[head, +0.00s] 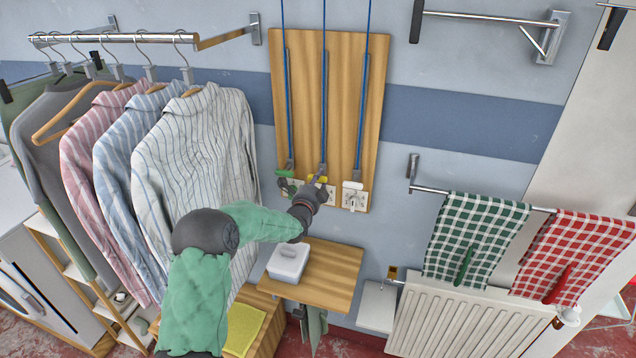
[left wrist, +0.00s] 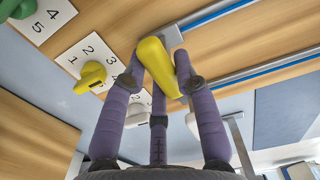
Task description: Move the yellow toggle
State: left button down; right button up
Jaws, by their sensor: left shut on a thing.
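The yellow toggle (head: 318,178) hangs at the lower end of the middle blue cord on the wooden board (head: 345,60). In the left wrist view, the yellow toggle (left wrist: 158,65) is a smooth tapered piece beside a grey fitting on the blue line. My left gripper (head: 315,185) reaches up to it from below. Its purple fingers (left wrist: 158,85) are shut on the toggle, one on each side. A separate yellow knob (left wrist: 90,77) sits on a white numbered plate (left wrist: 108,58), apart from the fingers. My right gripper is not in view.
A green toggle (head: 283,172) and a white toggle (head: 352,184) flank the yellow one closely. Striped shirts (head: 205,150) hang left of my arm. A small wooden shelf (head: 335,270) with a white box (head: 288,262) is below. Checked towels (head: 475,235) hang right.

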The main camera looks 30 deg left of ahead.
pick_arm(q)
notch_tip(320, 180, up, 34)
jog(key=p, duration=1.1)
jog(key=shift+r+p, duration=0.25)
jog(key=shift+p, duration=0.15)
jog(key=shift+r, duration=0.15)
jog(key=c, duration=1)
grip_release()
jog(key=shift+a, duration=0.1)
jog(key=shift+o, duration=0.3)
jog(key=shift+f, duration=0.2)
jog(key=v, duration=1.2)
